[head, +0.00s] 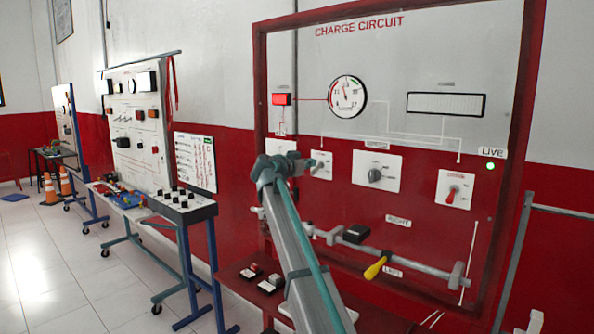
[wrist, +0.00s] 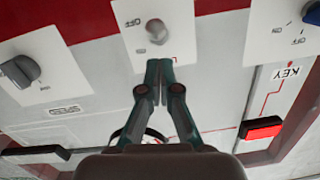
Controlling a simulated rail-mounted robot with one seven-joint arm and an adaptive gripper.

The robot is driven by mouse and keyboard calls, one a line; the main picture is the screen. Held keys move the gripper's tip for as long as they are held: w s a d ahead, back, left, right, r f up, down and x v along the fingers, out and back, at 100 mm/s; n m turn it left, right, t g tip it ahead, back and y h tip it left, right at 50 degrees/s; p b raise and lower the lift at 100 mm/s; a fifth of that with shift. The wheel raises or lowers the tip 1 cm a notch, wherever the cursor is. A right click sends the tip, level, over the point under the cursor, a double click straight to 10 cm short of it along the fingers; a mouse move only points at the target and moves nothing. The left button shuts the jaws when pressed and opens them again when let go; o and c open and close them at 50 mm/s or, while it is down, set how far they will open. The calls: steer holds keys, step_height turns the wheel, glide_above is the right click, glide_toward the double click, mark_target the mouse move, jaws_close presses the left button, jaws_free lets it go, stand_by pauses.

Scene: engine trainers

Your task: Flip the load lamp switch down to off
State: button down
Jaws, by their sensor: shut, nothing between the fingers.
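The load lamp switch (wrist: 155,31) is a small silver lever on a white plate, seen upside down near the top centre of the wrist view. Its plate has OFF printed at the picture's top and ON nearer the fingers. Which way the lever tilts is hard to tell. The switch (head: 318,168) also shows in the head view, just right of my arm's end. My gripper (wrist: 159,64) is shut and empty. Its fingertips appear just below the lever in the wrist view, on the ON side; contact is not clear. In the head view the fingertips are hard to make out.
The charge circuit panel (head: 430,60) has a gauge (head: 347,97), a rotary knob (head: 374,175), a red toggle (head: 452,194) and a lit green LIVE lamp (head: 490,166). A red lamp (wrist: 262,128) lies beside my fingers. A yellow-handled lever (head: 375,268) projects below.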

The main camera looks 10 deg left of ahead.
steer(key=b+v, duration=0.1)
steer(key=v, duration=1.1)
steer(key=shift+b, duration=0.35)
steer(key=shift+d, duration=0.1)
